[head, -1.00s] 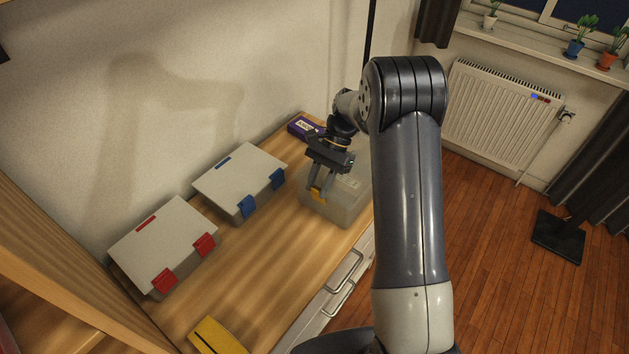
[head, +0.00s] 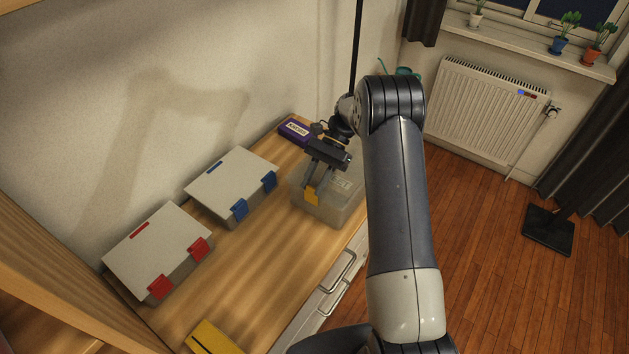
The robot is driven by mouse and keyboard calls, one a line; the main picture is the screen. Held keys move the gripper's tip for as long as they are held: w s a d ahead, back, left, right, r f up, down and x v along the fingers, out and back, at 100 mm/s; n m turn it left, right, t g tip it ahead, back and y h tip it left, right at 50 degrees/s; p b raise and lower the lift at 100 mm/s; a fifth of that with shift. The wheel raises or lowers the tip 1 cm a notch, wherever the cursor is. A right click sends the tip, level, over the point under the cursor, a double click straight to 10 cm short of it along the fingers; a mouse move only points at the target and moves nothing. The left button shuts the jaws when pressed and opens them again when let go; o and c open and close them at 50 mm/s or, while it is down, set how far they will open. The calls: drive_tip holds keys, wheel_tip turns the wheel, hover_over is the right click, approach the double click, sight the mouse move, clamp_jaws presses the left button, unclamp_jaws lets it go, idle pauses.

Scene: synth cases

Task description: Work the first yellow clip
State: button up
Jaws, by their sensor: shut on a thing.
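A clear box (head: 332,212) with a pale label on its lid stands at the right edge of the wooden worktop. A yellow clip (head: 311,198) is at the left part of its near side, hanging against the wall. My gripper (head: 312,187) reaches down over the box from above, and its fingers are shut on this clip. The fingers cover the clip's upper part. I cannot tell whether the clip is fully latched. My arm hides the right end of the box, and no second yellow clip shows.
Left of it stand a box with blue clips (head: 232,180) and a box with red clips (head: 155,240). A purple box (head: 296,130) lies behind. A yellow object (head: 215,338) lies at the near end of the worktop (head: 262,255), which is clear in between.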

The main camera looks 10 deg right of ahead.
drive_tip(key=o, duration=1)
drive_tip(key=v, duration=0.9)
drive_tip(key=shift+r, duration=0.25)
drive_tip(key=w+d+p, duration=0.1)
drive_tip(key=p, duration=0.2)
drive_tip(key=shift+r, duration=0.35)
drive_tip(key=shift+f, duration=0.15)
